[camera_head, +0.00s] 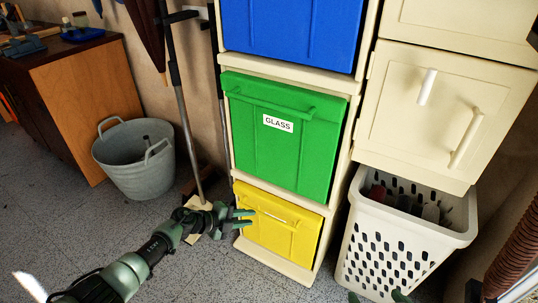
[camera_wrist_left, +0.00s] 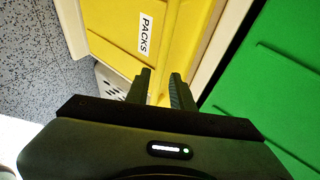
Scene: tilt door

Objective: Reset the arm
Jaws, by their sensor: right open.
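My left gripper (camera_head: 246,219) reaches in from the lower left, in front of the yellow tilt door (camera_head: 280,232). Only the dark green tips of my right gripper (camera_head: 376,298) show at the bottom edge, apart from each other.
A blue door (camera_head: 290,30) is above the green one. A white perforated basket (camera_head: 390,245) stands right of the cabinet, below a cream cabinet (camera_head: 430,110). A grey metal bucket (camera_head: 135,170) and a broom (camera_head: 185,110) are at left. Grey floor is open at lower left.

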